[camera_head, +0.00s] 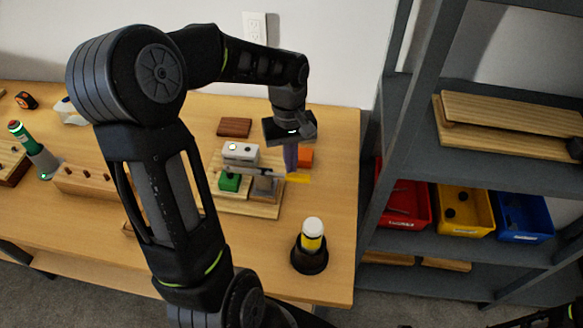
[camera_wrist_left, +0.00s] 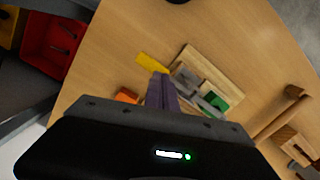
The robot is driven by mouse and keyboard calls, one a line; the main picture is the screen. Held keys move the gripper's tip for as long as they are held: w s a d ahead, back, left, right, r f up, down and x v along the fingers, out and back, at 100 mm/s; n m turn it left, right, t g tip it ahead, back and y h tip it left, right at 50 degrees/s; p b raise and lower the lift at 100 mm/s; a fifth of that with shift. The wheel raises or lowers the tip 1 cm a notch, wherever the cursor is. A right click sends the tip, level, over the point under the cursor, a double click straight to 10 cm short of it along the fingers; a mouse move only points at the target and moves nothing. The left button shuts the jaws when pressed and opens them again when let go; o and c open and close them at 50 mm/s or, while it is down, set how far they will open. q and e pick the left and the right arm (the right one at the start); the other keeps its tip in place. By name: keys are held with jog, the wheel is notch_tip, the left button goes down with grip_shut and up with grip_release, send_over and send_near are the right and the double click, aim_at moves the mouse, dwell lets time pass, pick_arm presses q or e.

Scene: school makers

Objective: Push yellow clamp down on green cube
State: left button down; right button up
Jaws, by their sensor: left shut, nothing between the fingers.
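The clamp's yellow handle (camera_head: 297,178) points right from a grey metal clamp (camera_head: 262,171) on a wooden base board (camera_head: 262,210). The green cube (camera_head: 229,183) sits on that board at the left, below the clamp's arm. In the left wrist view, the yellow handle (camera_wrist_left: 151,62) and the green cube (camera_wrist_left: 217,101) lie on opposite sides of the grey clamp (camera_wrist_left: 190,79). My left gripper (camera_head: 291,168) is shut and empty, fingers pointing down right beside the handle; its fingertips show in the wrist view (camera_wrist_left: 162,78). Whether they touch the handle I cannot tell. My right gripper is not in view.
A light grey block (camera_head: 240,153) is by the clamp and an orange block (camera_head: 305,157) is behind it. A dark holder (camera_head: 310,259) with a yellow, white-capped bottle stands at front right. A shelf with colored bins (camera_head: 464,207) stands right of the table.

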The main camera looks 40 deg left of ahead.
pick_arm(q)
jog(key=shift+r, duration=0.2)
jog(key=shift+w+a+r+p, duration=0.25)
jog(key=shift+w+a+p, duration=0.1)
jog(key=shift+w+a, duration=0.2)
jog(key=shift+w+a+r+p, duration=0.2)
jog(key=shift+w+a+p, duration=0.15)
jog(key=shift+a, duration=0.3)
notch_tip(320, 180, up, 8)
jog(key=b, duration=0.1)
jog(key=shift+w+a, duration=0.25)
jog(key=shift+a, duration=0.05)
jog(key=shift+f, duration=0.1)
